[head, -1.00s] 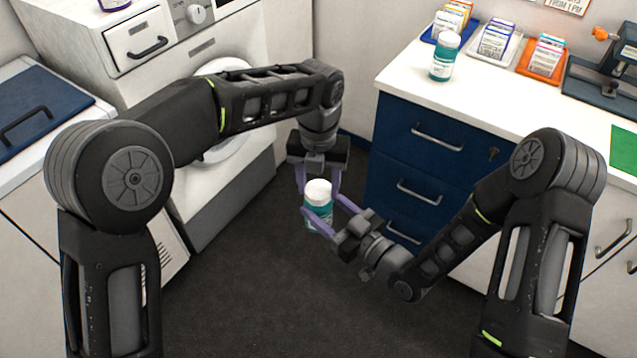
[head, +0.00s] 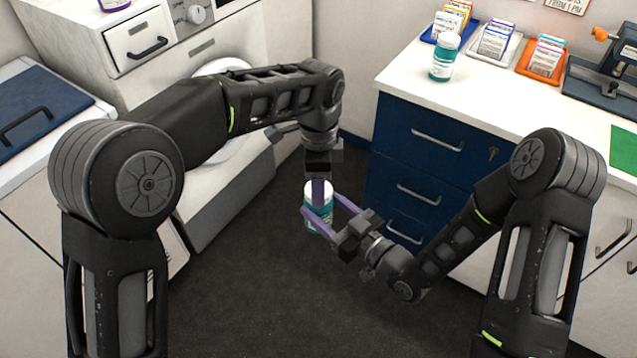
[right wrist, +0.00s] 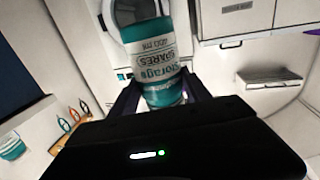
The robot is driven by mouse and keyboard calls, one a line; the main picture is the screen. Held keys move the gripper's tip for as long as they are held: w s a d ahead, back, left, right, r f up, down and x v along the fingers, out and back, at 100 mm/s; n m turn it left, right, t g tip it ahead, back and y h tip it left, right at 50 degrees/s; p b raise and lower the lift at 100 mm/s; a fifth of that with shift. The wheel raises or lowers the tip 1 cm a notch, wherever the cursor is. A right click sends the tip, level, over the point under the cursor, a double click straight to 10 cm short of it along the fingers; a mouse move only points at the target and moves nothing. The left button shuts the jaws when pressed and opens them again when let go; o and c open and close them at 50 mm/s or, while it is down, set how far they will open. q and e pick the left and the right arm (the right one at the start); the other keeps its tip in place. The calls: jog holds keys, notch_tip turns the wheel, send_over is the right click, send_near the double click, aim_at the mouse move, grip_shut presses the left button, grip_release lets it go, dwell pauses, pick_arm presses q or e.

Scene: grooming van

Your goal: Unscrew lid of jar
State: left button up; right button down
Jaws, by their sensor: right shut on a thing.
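The jar (head: 320,210) is teal with a white lid (head: 329,190) and is held upright in mid-air above the floor. My right gripper (head: 322,205) is shut on the jar's body, one finger on each side. In the right wrist view the jar (right wrist: 156,55) sits between the fingers, its "Storage SPARES" label appearing upside down. My left gripper (head: 319,192) points straight down over the jar from above. It is seen edge-on, with one purple finger in front of the lid. The far finger is hidden, so its grip on the lid cannot be told.
A similar teal jar (head: 445,57) stands on the white counter (head: 480,90) at right, near card trays (head: 541,60) and a dark fixture (head: 607,80). Blue drawers (head: 415,150) are close behind the grippers. The floor below is clear.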

pick_arm(q)
jog(key=n, duration=0.5)
jog(key=shift+n, duration=0.3)
jog(key=n, duration=1.9)
jog(key=shift+r, duration=0.1)
jog(key=n, duration=0.5)
jog(key=shift+n, duration=0.3)
jog(key=n, duration=0.3)
jog(key=shift+n, duration=0.4)
